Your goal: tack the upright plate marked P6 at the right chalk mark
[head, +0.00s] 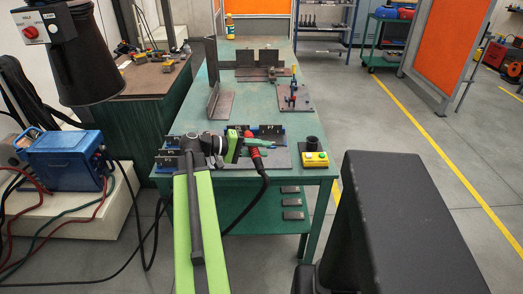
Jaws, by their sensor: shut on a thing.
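My gripper (240,143) is over the near part of the green table, at the end of my green arm. It is shut on a welding torch with a red part (254,152) and a black cable that hangs down over the table's front edge. Small dark upright plates with white marks stand near the front: one at the left (168,161) and another right of the gripper (270,131). The marks are too small to read surely, so I cannot tell which is P6. My arm and gripper cover part of this area. No chalk mark can be made out. The torch tip is not clear.
A yellow box with a black cup (314,158) stands at the table's front right. Farther back are an angle piece (220,101), a plate with red and blue clamps (293,97) and more upright plates (268,58). A blue welder (64,160) stands left.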

